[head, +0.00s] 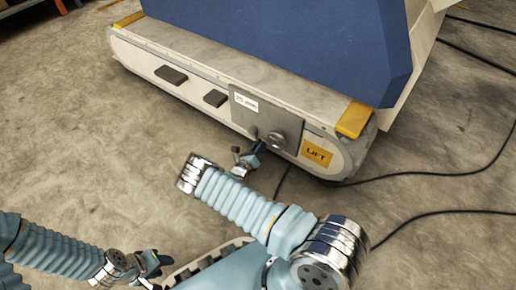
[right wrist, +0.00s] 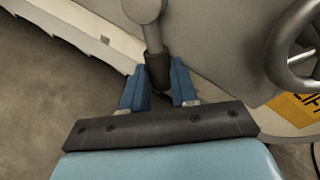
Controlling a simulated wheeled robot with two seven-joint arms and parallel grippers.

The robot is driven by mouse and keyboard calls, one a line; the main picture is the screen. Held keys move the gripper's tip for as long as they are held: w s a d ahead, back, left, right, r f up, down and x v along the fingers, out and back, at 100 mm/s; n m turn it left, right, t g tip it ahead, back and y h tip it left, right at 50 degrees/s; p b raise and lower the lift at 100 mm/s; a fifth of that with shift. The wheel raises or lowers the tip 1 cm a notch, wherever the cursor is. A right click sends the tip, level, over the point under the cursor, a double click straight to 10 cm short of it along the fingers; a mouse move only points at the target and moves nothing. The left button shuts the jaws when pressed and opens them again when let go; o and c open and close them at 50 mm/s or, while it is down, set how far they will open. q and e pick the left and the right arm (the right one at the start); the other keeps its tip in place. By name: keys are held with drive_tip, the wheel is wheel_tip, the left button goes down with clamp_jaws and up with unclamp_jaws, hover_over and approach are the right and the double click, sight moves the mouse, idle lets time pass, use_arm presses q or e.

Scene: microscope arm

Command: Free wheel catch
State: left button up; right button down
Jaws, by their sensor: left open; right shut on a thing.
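A beige machine base (head: 230,80) carries a grey plate (head: 290,122) with a round grey knob or handwheel (head: 277,139) on its side. My right gripper (head: 247,154) is at the lower left of this plate. In the right wrist view its blue fingers (right wrist: 162,80) are shut around the dark grip (right wrist: 157,67) of a short lever that hangs from a round grey pivot (right wrist: 145,9). The handwheel's ring (right wrist: 279,50) stands right of the lever. My left gripper (head: 154,268) is open and empty, low over the floor; its fingers are small here.
An orange "LIFT" label (head: 317,153) is right of the plate. A blue panel (head: 290,40) rises above the base. Black cables (head: 440,175) lie on the floor at right. The concrete floor (head: 75,130) at left is clear.

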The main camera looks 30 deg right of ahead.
drive_tip(key=shift+w+a, duration=0.1)
drive_tip(key=c, duration=0.9)
unclamp_jaws()
drive_tip(key=shift+o, duration=0.2)
drive_tip(key=p+v, duration=0.2)
drive_tip(key=v, duration=1.1)
drive_tip(key=shift+s+a, duration=0.25)
drive_tip(key=shift+a, duration=0.1)
